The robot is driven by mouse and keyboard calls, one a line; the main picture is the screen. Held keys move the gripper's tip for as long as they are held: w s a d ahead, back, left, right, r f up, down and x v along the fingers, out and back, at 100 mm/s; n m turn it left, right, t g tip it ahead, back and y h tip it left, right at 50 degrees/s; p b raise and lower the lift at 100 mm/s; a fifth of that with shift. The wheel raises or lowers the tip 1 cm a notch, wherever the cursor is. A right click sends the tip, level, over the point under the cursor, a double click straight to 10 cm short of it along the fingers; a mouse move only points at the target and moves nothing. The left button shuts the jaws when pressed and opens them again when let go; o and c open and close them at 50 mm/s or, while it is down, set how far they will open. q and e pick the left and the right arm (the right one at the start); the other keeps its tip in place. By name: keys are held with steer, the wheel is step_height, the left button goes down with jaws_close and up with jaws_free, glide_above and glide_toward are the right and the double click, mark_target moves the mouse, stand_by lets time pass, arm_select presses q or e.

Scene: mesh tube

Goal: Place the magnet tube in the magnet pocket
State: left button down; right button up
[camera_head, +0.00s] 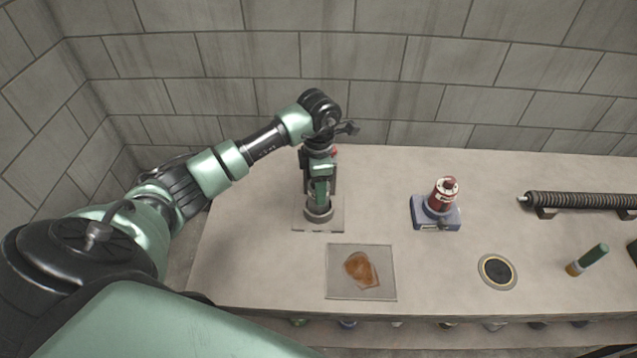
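A small tube (588,260), dark green with an amber end, is at the right of the bench and appears tilted; I cannot tell whether it is the magnet tube. A round black recess or disc with a pale rim (497,271) lies left of it; I cannot tell whether this is the magnet pocket. My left gripper (319,188) points down over a dark round-based thing (318,214) on a pale plate at the bench's left. The wrist hides its fingers, so its opening and any hold are unclear. My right gripper is out of view.
A blue base with a dark red cylinder (443,193) stands mid-bench. A clear square tray (337,287) with a brown patch lies at the front. A ribbed dark rod (580,200) rests on supports at the back right. The back-centre bench is clear; a block wall stands behind.

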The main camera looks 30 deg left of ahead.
arm_select(q)
steer(key=shift+f+b, duration=0.2)
steer(key=shift+b, duration=0.1)
steer(key=c, duration=0.6)
jaws_free()
steer(key=shift+c, duration=0.2)
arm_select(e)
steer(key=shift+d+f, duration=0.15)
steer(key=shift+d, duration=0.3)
arm_select(q)
steer(key=shift+r, duration=0.1)
steer(key=shift+r, duration=0.2)
step_height(320, 180, up, 12)
steer(key=b, duration=0.3)
steer(key=shift+f, duration=0.1)
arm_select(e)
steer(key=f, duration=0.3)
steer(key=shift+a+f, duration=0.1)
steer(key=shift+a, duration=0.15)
